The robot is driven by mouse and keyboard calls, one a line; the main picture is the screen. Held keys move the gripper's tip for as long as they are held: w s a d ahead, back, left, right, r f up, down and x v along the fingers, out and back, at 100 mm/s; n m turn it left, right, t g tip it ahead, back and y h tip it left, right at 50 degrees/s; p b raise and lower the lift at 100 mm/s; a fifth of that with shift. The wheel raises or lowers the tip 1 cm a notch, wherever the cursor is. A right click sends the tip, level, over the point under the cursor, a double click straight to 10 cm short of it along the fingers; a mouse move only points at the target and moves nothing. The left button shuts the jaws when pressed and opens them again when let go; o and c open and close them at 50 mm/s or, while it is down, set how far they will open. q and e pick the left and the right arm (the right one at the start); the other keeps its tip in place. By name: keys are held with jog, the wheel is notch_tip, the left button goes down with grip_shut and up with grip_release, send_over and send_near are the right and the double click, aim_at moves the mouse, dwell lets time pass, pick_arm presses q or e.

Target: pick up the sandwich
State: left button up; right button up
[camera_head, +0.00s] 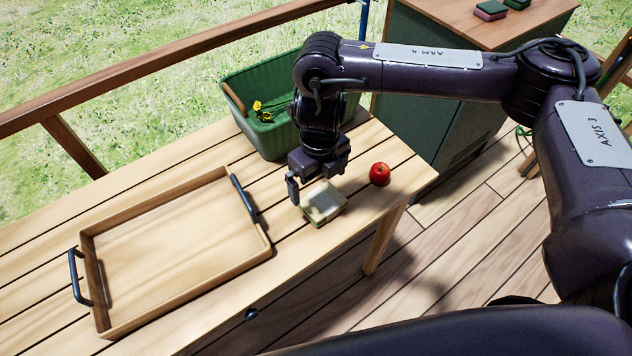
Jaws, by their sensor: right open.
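The sandwich (325,203) is a small square thing with a pale top and a greenish edge. It lies on the slatted wooden table between the tray and the apple. My right gripper (315,185) points down just above and behind the sandwich, open and empty. One dark finger shows at the left, beside the sandwich's left corner; the other finger is hard to make out. I cannot tell whether the gripper touches the sandwich. My left gripper is not in view.
A wooden tray (128,320) with dark handles lies empty at the left. A red apple (380,174) sits right of the sandwich. A green basket (262,137) with yellow flowers stands behind. A green cabinet (432,95) stands beyond the table (345,240), whose front right edge is close.

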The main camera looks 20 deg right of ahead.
aim_at(323, 200)
jog(key=shift+d+f, duration=0.25)
jog(key=shift+f, duration=0.1)
jog(key=f, duration=0.2)
jog(key=s+f, duration=0.1)
jog(key=shift+s+d+f+b, duration=0.1)
jog(key=shift+f+b, duration=0.2)
jog(key=shift+f, duration=0.05)
notch_tip(323, 200, down, 2)
jog(key=shift+f, duration=0.35)
jog(key=c, duration=0.9)
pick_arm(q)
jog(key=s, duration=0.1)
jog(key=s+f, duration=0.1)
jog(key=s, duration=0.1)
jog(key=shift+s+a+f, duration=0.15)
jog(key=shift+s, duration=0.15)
